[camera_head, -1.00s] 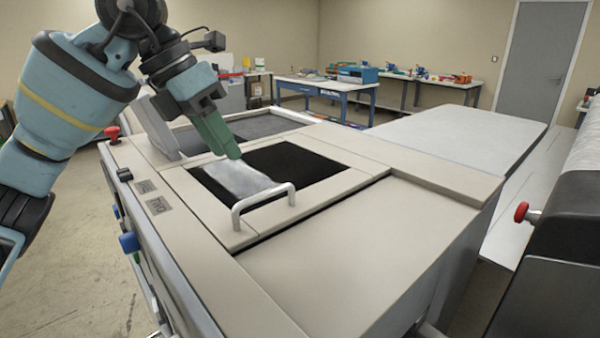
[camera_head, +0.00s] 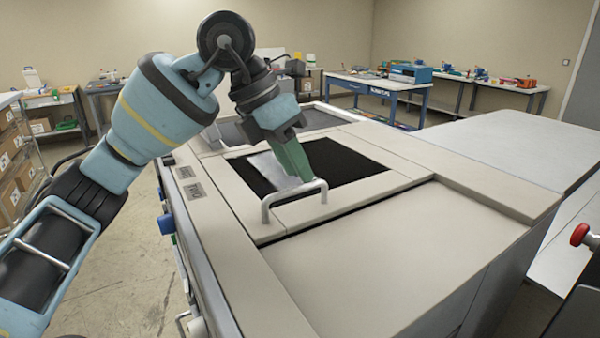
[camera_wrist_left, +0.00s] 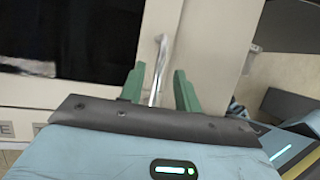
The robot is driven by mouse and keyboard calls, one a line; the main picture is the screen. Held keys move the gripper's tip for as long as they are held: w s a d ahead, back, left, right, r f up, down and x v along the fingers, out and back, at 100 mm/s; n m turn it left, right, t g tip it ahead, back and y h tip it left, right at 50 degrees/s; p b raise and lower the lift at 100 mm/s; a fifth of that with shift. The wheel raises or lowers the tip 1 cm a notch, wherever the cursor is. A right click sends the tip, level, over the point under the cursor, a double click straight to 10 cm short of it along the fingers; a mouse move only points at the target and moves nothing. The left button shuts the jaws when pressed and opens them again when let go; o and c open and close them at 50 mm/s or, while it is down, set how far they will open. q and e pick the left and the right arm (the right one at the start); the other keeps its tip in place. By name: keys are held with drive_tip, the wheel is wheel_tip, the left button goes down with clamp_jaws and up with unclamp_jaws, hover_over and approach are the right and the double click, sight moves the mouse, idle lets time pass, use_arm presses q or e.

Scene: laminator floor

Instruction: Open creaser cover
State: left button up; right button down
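The creaser cover (camera_head: 262,229) is a beige framed panel with a dark window, lying flat and shut on the machine top. A light metal bar handle (camera_head: 296,198) stands on its near edge. My left gripper (camera_head: 303,177) points down over the cover, with its green fingertips at the far side of the handle. In the left wrist view the gripper (camera_wrist_left: 158,76) is open. The handle (camera_wrist_left: 160,60) shows in the gap between the two fingers, and I cannot tell whether they touch it. My right gripper is not in view.
A second panel with a grey window (camera_head: 313,118) lies beyond the cover. A flat beige top (camera_head: 400,260) extends at the near right. A red knob (camera_head: 580,235) stands on dark equipment at the right. A blue table (camera_head: 380,84) stands farther back.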

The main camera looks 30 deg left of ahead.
use_arm(q)
drive_tip(key=shift+x, duration=1.1)
clamp_jaws()
